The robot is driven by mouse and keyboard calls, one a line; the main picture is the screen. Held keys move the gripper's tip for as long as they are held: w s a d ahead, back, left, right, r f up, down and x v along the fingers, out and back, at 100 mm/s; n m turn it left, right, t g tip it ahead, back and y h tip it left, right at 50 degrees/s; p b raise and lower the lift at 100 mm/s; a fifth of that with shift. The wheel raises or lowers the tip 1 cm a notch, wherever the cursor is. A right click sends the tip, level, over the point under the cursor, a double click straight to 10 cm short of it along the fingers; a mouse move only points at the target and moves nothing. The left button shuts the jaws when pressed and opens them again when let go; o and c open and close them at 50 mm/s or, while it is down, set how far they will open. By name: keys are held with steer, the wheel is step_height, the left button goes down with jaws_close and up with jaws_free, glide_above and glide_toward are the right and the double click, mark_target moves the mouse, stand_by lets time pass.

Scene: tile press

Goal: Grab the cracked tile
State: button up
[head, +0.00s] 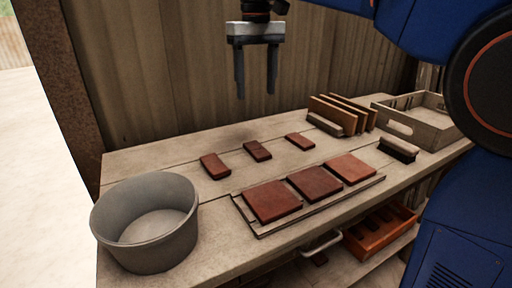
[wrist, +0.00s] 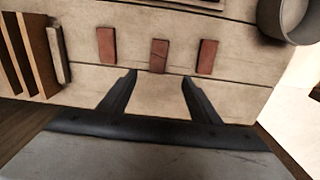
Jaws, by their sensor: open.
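Three small reddish-brown tiles lie apart in a row on the workbench. In the head view they are the left tile (head: 215,166), the middle tile (head: 257,151) and the right tile (head: 300,141). In the wrist view the middle tile (wrist: 159,56) lies beyond my fingertips, between the other two tiles. A faint dark mark seems to cross it, but the picture is too small to be sure it is a crack. My gripper (head: 255,92) is open and empty, pointing down well above the back of the bench. Its two fingers also show in the wrist view (wrist: 160,77).
A grey tub (head: 145,223) stands at the bench's left end. Three larger tiles lie on a wooden board (head: 262,232) at the front. Upright boards (head: 340,115), a brush (head: 398,149) and a wooden crate (head: 430,128) are at the right. A plank wall rises behind.

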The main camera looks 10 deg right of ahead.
glide_above(257, 149)
step_height(257, 149, down, 12)
steer(key=shift+a+r, duration=0.1)
steer(key=shift+w+f, duration=0.15)
steer(key=shift+f, duration=2.5)
steer(key=c, duration=1.2)
